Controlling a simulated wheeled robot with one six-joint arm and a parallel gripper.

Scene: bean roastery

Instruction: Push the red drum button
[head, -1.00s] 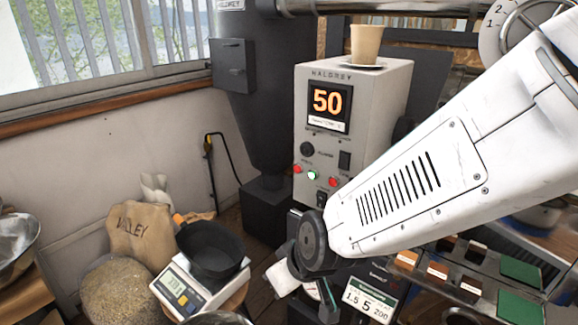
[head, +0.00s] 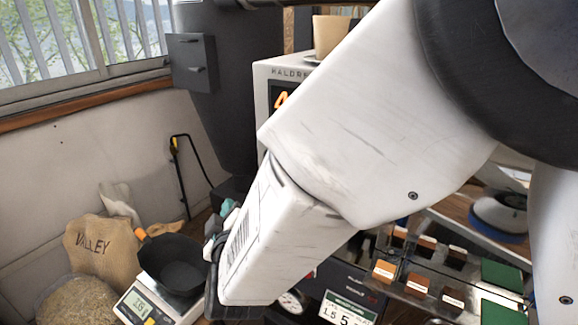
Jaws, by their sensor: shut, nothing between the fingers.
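The grey control box (head: 262,112) stands behind my arm, with only its upper left part and a sliver of its orange display (head: 281,98) showing. The button row on its front, including the red buttons, is hidden behind my arm. My gripper (head: 228,208) is partly in view at the left of my arm's end, with teal fingertip parts showing beside the lower left of the box. It looks shut and holds nothing that I can see. I cannot tell whether it touches the box.
A black pan (head: 172,268) on a scale (head: 140,308) stands close to the left of my arm's end. A sack (head: 100,245) is further left. A beige cup (head: 330,36) tops the box. Colour sample blocks (head: 416,283) lie at the lower right.

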